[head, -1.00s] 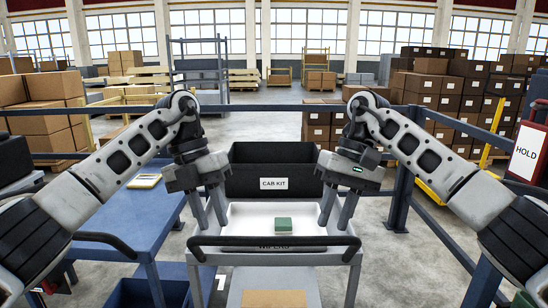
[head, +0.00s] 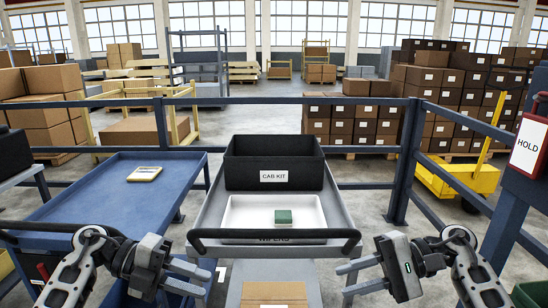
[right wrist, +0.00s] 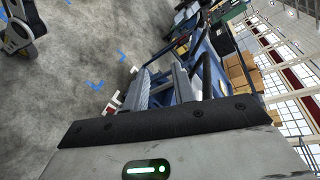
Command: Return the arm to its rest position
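My left gripper (head: 208,281) is low at the left of the trolley's near end, its two fingers pointing right, apart and empty. My right gripper (head: 342,279) is low at the right of the trolley's near end, its fingers pointing left, apart and empty. The right wrist view also shows its two fingers (right wrist: 160,82) with a gap between them. The grey trolley (head: 343,200) carries a black bin (head: 274,160) marked CAB KIT and a white tray (head: 245,213) holding a green block (head: 283,216). Both grippers are clear of these.
The trolley's black handle (head: 275,234) spans its near end, above a cardboard piece (head: 274,293). A blue table (head: 100,195) with a yellow-and-white item (head: 145,173) stands at left. Blue railings (head: 370,102) run behind; a post with a HOLD sign (head: 527,145) stands right.

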